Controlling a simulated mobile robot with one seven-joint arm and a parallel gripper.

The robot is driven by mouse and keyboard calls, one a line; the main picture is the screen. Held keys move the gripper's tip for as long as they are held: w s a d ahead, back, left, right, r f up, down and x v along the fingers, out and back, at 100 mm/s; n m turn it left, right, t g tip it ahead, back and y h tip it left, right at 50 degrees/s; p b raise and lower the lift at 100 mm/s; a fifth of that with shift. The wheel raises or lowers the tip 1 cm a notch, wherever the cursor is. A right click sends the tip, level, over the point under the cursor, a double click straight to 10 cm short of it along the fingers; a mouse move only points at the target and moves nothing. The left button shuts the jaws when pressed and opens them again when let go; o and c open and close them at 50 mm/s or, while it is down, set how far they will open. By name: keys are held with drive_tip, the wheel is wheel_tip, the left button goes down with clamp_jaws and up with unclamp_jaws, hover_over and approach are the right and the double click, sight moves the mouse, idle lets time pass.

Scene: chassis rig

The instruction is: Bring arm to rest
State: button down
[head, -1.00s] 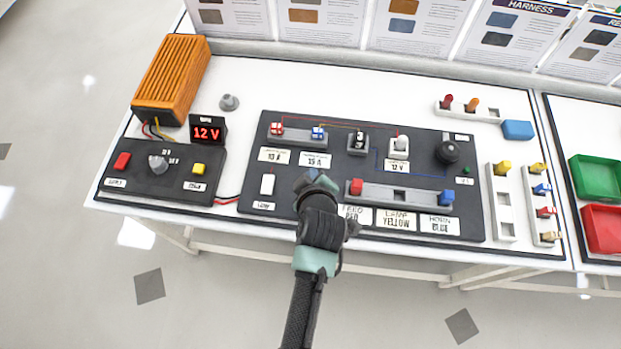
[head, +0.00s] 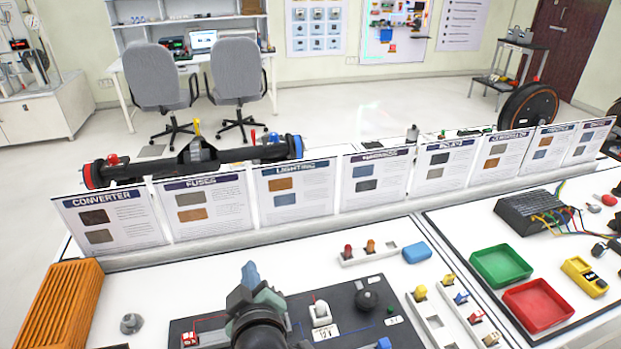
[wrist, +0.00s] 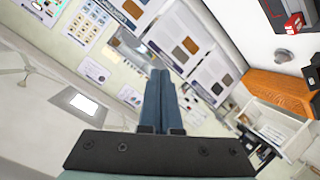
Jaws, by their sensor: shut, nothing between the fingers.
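My gripper (head: 250,278) rises from the bottom middle of the head view, in front of the dark chassis panel (head: 345,305) and hiding part of it. Its blue-grey fingers point up and away. In the wrist view the two fingers (wrist: 158,100) lie side by side, shut, with nothing between them. Behind them the wrist view shows tilted poster cards and the room, so the gripper is apart from the bench things.
An orange ribbed box (head: 62,305) stands at the left, with a grey knob (head: 131,323) beside it. Upright cards (head: 205,203) line the bench's back edge. A green tray (head: 501,266), a red tray (head: 538,305) and a blue block (head: 417,253) are at the right.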

drive_tip(key=d+r+m+t+h, duration=0.1)
drive_tip(key=d+r+m+t, duration=0.25)
drive_tip(key=r, duration=0.95)
drive_tip(key=d+r+m+t, duration=0.2)
drive_tip(key=r+t, duration=0.2)
drive_tip(key=r, duration=1)
drive_tip(key=s+d+r+m+t+h, duration=0.1)
drive_tip(key=s+d+r+m+t, duration=0.1)
drive_tip(key=s+r, duration=0.5)
drive_tip(key=s+d+r+m+t+h, duration=0.2)
drive_tip(key=s+r, duration=0.5)
drive_tip(key=r, duration=0.6)
drive_tip(key=shift+d+m+t, duration=0.45)
drive_tip(key=shift+m+t, duration=0.2)
drive_tip(key=shift+t, duration=0.5)
